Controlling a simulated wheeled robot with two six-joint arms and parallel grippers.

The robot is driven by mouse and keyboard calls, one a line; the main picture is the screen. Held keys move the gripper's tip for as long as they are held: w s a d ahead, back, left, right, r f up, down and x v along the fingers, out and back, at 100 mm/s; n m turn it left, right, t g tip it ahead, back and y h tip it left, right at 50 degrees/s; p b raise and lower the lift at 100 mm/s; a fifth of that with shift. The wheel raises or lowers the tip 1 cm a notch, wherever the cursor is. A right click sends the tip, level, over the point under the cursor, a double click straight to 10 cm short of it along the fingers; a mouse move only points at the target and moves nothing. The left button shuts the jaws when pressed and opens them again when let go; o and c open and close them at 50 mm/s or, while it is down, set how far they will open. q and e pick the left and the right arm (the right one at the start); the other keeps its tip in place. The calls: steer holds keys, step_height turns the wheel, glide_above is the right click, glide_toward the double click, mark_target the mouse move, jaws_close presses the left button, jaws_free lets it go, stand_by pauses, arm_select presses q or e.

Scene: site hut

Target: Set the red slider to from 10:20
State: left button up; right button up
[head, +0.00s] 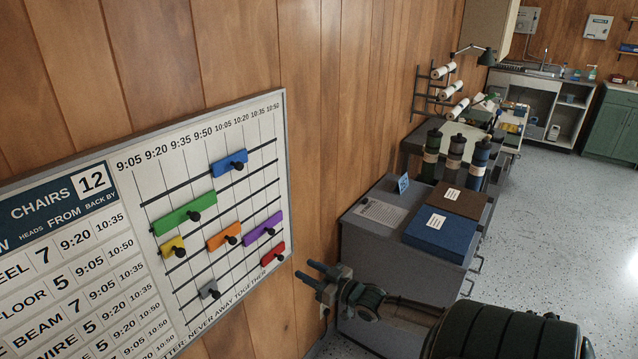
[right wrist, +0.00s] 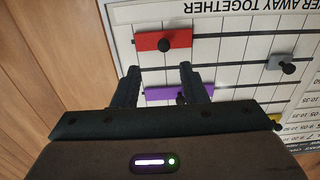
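The red slider (head: 273,254), with a dark round knob, sits at the lower right of the board (head: 284,130), around the last time columns. It also shows in the right wrist view (right wrist: 150,40), where the board appears upside down. My right gripper (head: 312,276) is open and empty, just right of the board's lower right corner in the head view. In the right wrist view its fingertips (right wrist: 160,72) are apart, and the red slider lies beyond them, not between them. A purple slider (head: 263,229) shows behind the fingers there. The 10:20 heading is along the board's top. My left gripper is not in view.
Blue (head: 230,162), green (head: 185,212), orange (head: 223,236), yellow (head: 172,246) and grey (head: 209,289) sliders sit on the board's rails. A grey cabinet (head: 375,258) with boxes and bottles stands against the wall to the right. Open floor lies further right.

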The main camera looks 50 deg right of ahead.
steer(key=shift+s+d, duration=0.2)
steer(key=shift+s, duration=1.35)
steer(key=shift+f, duration=0.1)
